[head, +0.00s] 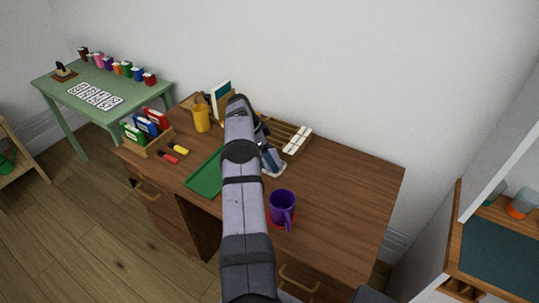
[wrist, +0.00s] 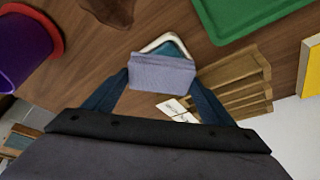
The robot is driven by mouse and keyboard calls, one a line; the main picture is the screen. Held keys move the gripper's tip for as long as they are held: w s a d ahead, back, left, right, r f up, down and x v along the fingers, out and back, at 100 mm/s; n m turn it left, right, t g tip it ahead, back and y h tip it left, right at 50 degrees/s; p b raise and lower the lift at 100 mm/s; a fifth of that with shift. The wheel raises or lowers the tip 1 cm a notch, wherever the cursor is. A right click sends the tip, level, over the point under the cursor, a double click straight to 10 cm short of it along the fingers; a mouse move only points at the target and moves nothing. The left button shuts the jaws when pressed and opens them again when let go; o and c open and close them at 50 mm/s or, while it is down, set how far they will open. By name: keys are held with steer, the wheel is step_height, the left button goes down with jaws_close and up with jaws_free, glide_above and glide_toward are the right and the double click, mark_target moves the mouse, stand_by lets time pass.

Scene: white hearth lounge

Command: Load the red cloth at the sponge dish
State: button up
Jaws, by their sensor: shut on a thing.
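My gripper (wrist: 161,80) is shut on a small grey-lavender block (wrist: 162,72), which spans its two dark blue fingers in the wrist view. A white-rimmed dish with a teal inside (wrist: 168,45) lies just behind the block, partly hidden by it. I cannot tell whether block and dish touch. In the head view the dish's pale edge (head: 273,173) shows on the brown desk, and my arm hides much of that spot. I see no clear red cloth; a flat red round piece (head: 270,221) lies under the purple mug (head: 282,205).
A green tray (head: 203,180) lies left of my arm. A wooden rack (head: 291,137) with white pieces stands behind the dish. The desk's right end is clear.

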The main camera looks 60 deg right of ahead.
steer(key=shift+a+f, duration=0.1)
steer(key=shift+r+p, duration=1.7)
steer(key=shift+r, duration=1.9)
steer(key=shift+w, duration=0.1)
steer(key=w+a+r+n+t+h, duration=0.1)
steer(key=w+a+r+n+t, duration=0.1)
steer(key=w+a+n, duration=0.8)
steer(key=w+a+r+n+t, duration=0.25)
steer(key=w+a, duration=0.55)
steer(key=a, duration=0.6)
steer(key=s+a+n+t+y, duration=0.1)
steer(key=a+n, duration=0.3)
steer(key=a, duration=0.6)
steer(key=s+a+n+t+y, duration=0.1)
steer(key=s+a+n, duration=0.3)
steer(key=a, duration=0.5)
steer(key=s+a+n+t+y, duration=0.1)
steer(key=s+a+n+y, duration=0.1)
steer(key=a+n, duration=0.4)
steer(key=a, duration=0.4)
steer(key=shift+s+a+r, duration=0.25)
steer(key=shift+a+r, duration=0.05)
steer(key=shift+n, duration=0.25)
